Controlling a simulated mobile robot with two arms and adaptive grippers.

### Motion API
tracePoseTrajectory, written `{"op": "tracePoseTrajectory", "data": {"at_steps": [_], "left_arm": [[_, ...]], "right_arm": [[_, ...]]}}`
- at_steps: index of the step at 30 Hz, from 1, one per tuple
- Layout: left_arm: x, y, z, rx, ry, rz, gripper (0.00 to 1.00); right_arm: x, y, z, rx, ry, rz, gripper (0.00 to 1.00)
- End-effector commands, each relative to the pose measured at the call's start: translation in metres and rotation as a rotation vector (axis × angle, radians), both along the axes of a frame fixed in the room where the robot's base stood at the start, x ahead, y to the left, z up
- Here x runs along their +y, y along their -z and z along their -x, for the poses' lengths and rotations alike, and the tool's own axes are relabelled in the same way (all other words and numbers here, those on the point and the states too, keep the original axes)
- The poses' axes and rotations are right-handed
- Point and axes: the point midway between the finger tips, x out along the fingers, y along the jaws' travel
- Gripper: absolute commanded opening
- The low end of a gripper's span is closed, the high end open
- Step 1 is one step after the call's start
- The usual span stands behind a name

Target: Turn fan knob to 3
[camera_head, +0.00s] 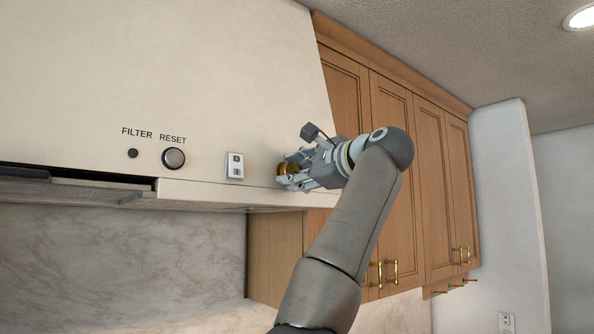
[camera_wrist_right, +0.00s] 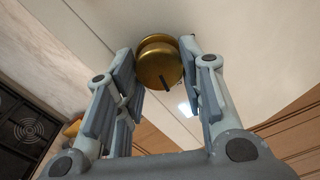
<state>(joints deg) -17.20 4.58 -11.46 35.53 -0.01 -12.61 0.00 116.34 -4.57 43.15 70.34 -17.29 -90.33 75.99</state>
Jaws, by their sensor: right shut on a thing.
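The fan knob (camera_head: 288,169) is a round brass knob on the front of the cream range hood (camera_head: 190,60), near its right end. My right gripper (camera_head: 290,178) is at the knob, with its fingers around it. In the right wrist view the knob (camera_wrist_right: 160,64) sits between the two fingertips of my right gripper (camera_wrist_right: 165,66), and a dark pointer mark shows on its face. The gripper is shut on the knob. No number scale around the knob can be read. My left gripper is not in view.
A switch plate (camera_head: 235,166), a round reset button (camera_head: 173,158) and a small filter light (camera_head: 132,153) lie left of the knob on the hood. Wooden cabinets (camera_head: 425,190) stand to the right, behind my right arm. A cooktop (camera_wrist_right: 25,130) shows in the wrist view.

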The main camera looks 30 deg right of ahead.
Motion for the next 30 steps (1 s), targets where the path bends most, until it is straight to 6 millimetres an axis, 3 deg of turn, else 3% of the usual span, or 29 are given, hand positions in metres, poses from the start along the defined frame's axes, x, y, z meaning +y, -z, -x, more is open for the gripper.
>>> {"op": "tracePoseTrajectory", "data": {"at_steps": [15, 30], "left_arm": [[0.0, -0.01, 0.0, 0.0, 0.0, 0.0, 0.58], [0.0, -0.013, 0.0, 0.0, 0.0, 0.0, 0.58]], "right_arm": [[0.001, 0.002, 0.0, 0.037, 0.0, -0.425, 0.13], [0.002, 0.004, -0.001, 0.051, -0.001, -0.575, 0.13]]}}
